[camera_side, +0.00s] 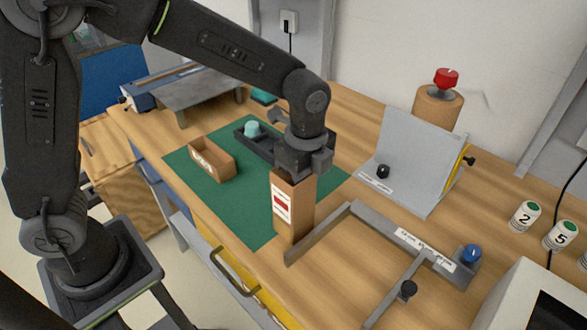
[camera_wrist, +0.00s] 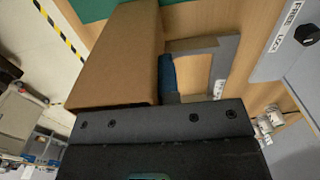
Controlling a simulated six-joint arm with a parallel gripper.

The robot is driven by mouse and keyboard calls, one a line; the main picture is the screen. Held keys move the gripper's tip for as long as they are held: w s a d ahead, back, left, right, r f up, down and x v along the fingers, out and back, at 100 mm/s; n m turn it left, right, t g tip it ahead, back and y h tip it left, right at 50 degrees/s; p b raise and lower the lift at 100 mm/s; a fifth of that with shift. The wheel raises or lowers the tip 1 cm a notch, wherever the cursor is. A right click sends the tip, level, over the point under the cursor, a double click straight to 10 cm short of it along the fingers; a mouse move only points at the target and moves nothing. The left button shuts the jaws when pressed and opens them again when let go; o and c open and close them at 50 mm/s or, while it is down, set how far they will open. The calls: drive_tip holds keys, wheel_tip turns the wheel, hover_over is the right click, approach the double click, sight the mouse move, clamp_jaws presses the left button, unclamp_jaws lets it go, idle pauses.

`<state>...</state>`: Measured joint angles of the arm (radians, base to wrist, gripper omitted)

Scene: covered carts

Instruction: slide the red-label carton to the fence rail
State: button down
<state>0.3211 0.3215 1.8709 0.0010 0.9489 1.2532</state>
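The red-label carton (camera_side: 292,208) is a tall brown box with a white and red label. It stands upright at the front edge of the green mat. Its plain brown side fills the left of the wrist view (camera_wrist: 118,55). The grey fence rail (camera_side: 335,225) lies just right of it, with its near end close to the carton's base; whether they touch is unclear. My gripper (camera_side: 298,168) is at the carton's top. In the wrist view one blue fingertip (camera_wrist: 168,76) lies along the carton's right side. The other finger is hidden, so the jaw opening is unclear.
An open brown box (camera_side: 212,160) and a dark tray (camera_side: 262,142) with a teal piece sit on the green mat (camera_side: 235,205). A grey angled plate (camera_side: 418,160) stands behind the rail.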

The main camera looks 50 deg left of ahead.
drive_tip(key=shift+d, duration=0.7)
drive_tip(key=c, duration=1.8)
unclamp_jaws()
drive_tip(key=o, duration=0.5)
drive_tip(key=shift+r, duration=0.15)
wheel_tip(320, 180, up, 14)
drive_tip(key=shift+f, duration=0.2)
drive_tip(key=shift+a, duration=0.1)
